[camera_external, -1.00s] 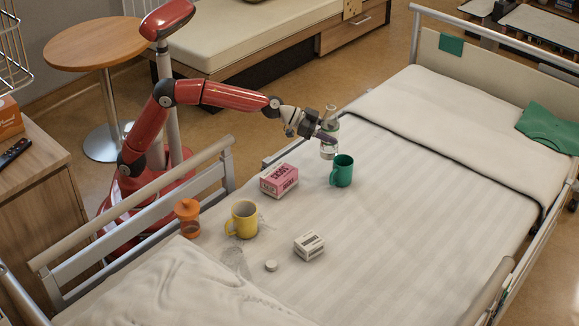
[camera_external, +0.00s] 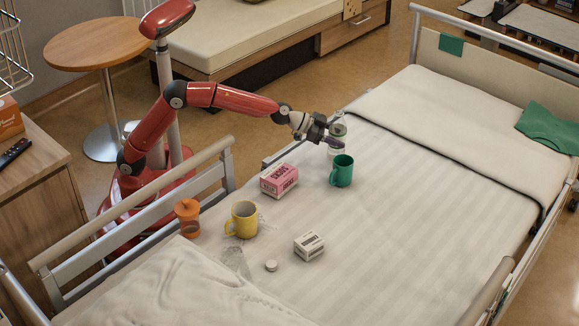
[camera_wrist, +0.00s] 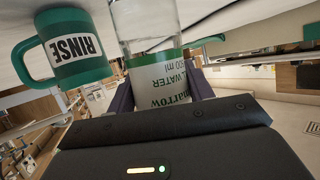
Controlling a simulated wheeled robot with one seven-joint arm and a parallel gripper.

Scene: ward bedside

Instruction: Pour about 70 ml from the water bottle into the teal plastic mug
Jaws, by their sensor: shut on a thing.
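The teal plastic mug (camera_external: 342,172) stands upright on the bed. In the wrist view it shows at upper left with a "RINSE" label (camera_wrist: 70,48). My gripper (camera_external: 333,140) is shut on the clear water bottle (camera_external: 338,127), just behind the mug. The bottle has a white and green label, which shows between the fingers in the wrist view (camera_wrist: 160,75).
A pink box (camera_external: 279,180) lies left of the mug. A yellow mug (camera_external: 242,219), an orange lidded cup (camera_external: 188,217), a small white box (camera_external: 309,246) and a white round cap (camera_external: 271,265) are nearer the camera. The sheet right of the teal mug is clear.

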